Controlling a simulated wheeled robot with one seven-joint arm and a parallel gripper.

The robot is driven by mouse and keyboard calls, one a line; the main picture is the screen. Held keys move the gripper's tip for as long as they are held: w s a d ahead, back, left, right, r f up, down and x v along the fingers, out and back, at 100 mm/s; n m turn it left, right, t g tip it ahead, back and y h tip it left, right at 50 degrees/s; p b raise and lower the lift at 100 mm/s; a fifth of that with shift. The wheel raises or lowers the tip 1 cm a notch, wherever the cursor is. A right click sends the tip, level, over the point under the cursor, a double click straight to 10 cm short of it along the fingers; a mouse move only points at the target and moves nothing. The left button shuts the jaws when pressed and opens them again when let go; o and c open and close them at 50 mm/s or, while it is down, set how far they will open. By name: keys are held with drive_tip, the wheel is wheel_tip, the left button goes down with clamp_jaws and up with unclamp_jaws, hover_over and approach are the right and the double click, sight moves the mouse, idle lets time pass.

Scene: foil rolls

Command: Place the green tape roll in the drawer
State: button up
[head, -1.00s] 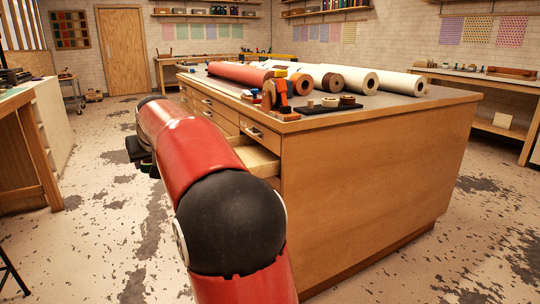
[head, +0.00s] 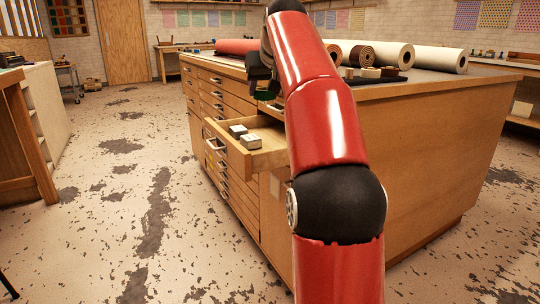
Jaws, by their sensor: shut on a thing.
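My gripper (head: 262,88) shows in the head view at the upper middle, partly hidden behind my red arm. It points down and is shut on the green tape roll (head: 265,95), of which only a small dark green part shows. An open drawer (head: 272,156) juts out of the left face of the wooden cabinet. The gripper and roll are above the drawer, apart from it. My arm hides the drawer's right end.
Two small grey-white blocks (head: 243,135) lie in the drawer's front part. The cabinet top (head: 436,79) carries large rolls (head: 432,58) and a dark tray (head: 382,78) with small rolls. The floor left of the cabinet is clear.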

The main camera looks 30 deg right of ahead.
wheel_tip(320, 180, down, 16)
drive_tip(key=b, duration=0.6)
drive_tip(key=shift+f, duration=0.1)
drive_tip(key=shift+f+b, duration=0.15)
drive_tip(key=shift+b, duration=0.2)
drive_tip(key=o, duration=1)
drive_tip(key=shift+o, duration=0.2)
drive_tip(key=shift+r, duration=0.3)
drive_tip(key=p+v, duration=0.2)
drive_tip(key=v, duration=0.9)
drive_tip(key=shift+s+r, duration=0.2)
drive_tip(key=shift+s, duration=0.15)
drive_tip(key=shift+a, duration=0.1)
